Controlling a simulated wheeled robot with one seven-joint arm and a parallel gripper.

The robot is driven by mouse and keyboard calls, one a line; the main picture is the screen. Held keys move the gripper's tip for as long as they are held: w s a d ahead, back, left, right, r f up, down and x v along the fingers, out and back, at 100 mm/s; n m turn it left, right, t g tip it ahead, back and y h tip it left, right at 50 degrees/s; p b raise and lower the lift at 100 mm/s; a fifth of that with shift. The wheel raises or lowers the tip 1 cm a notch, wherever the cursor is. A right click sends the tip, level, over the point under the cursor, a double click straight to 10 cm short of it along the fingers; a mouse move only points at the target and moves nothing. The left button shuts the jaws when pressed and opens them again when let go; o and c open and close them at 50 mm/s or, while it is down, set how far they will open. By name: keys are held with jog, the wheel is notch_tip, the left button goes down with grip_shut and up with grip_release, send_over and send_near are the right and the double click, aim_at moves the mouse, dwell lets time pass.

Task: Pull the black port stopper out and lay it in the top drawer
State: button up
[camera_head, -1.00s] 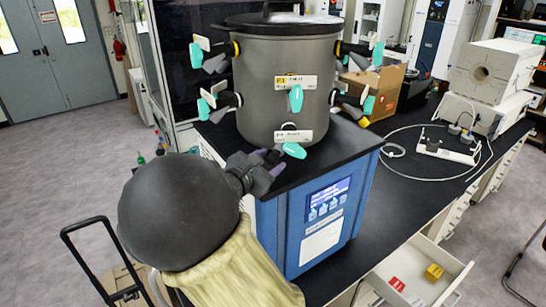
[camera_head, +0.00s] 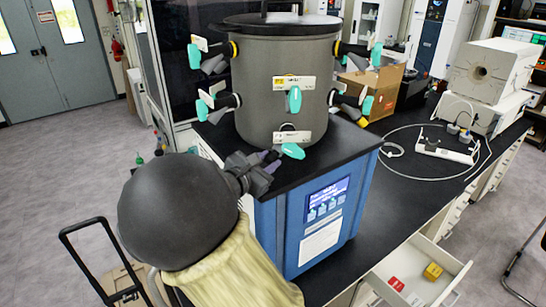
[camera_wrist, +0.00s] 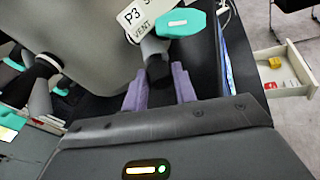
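The grey drum chamber (camera_head: 285,85) of the freeze dryer has several ports with teal handles. In the wrist view, a black stopper (camera_wrist: 157,66) sits at the port labelled P3 VENT (camera_wrist: 138,20), beside a teal handle (camera_wrist: 181,23). My gripper (camera_wrist: 160,86) is open, its two purple fingers apart, with the stopper's end between or just beyond the tips; contact cannot be told. In the head view, my gripper (camera_head: 268,159) is at the drum's lower front and the stopper is not clear. The open top drawer (camera_head: 458,284) is at lower right; it also shows in the wrist view (camera_wrist: 292,92).
The drawer holds a yellow box (camera_head: 433,272) and red-and-white items (camera_head: 397,285), with bare floor between them. The blue dryer base (camera_head: 300,230) stands under the drum. A cardboard box (camera_head: 378,85) and a white power strip (camera_head: 445,150) are on the black bench.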

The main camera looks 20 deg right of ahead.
jog(key=shift+a+r, duration=0.1)
jog(key=shift+r, duration=0.05)
grip_shut()
jog(key=shift+a, duration=0.15)
jog(key=shift+s+a+f, duration=0.1)
jog(key=shift+f, duration=0.15)
jog(key=shift+s+a+f, duration=0.25)
jog(key=shift+s+a, duration=0.35)
jog(key=shift+a, duration=0.05)
jog(key=shift+s+a, duration=0.1)
jog(key=shift+s+a+f, duration=0.25)
jog(key=shift+s+a, duration=0.25)
jog(key=shift+a, duration=0.1)
jog(key=shift+s+a+f, duration=0.25)
jog(key=shift+s+a, duration=0.25)
jog(key=shift+a, duration=0.1)
